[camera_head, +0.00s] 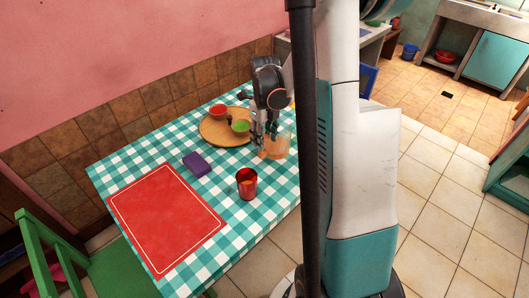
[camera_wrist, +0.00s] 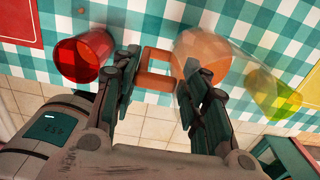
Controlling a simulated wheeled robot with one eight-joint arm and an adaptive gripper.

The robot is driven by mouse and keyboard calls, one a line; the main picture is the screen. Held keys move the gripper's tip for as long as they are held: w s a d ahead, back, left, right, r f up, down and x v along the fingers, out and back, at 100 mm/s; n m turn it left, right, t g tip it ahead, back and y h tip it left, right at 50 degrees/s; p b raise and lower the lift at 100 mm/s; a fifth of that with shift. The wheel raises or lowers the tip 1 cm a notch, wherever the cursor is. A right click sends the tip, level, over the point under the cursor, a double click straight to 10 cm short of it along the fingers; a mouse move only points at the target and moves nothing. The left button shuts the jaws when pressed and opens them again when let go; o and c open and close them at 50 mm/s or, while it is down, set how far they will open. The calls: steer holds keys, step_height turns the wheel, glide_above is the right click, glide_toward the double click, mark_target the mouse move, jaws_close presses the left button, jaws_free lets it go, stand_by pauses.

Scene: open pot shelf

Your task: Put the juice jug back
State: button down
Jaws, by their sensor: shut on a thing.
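The juice jug (camera_head: 277,146) is clear with orange juice in it and stands out over the right part of the checked table (camera_head: 221,180). In the wrist view the clear jug (camera_wrist: 216,58) has a square orange handle (camera_wrist: 157,80). My gripper (camera_head: 262,137) is shut on this handle, with a finger on each side of it in the wrist view (camera_wrist: 165,75). The jug's base is partly hidden, and I cannot tell whether it touches the table.
A red cup (camera_head: 246,184) stands near the front edge; it also shows in the wrist view (camera_wrist: 78,60). A yellow-green cup (camera_wrist: 272,95) is right of the jug.

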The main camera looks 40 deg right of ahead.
mark_target(265, 153)
steer(key=shift+f+b, duration=0.85)
steer(key=shift+f, duration=1.85)
steer(key=shift+f, duration=0.2)
steer(key=c, duration=0.9)
jaws_free()
steer(key=shift+c, duration=0.2)
steer(key=shift+r, duration=0.2)
step_height(265, 153, up, 12)
steer(key=p, duration=0.4)
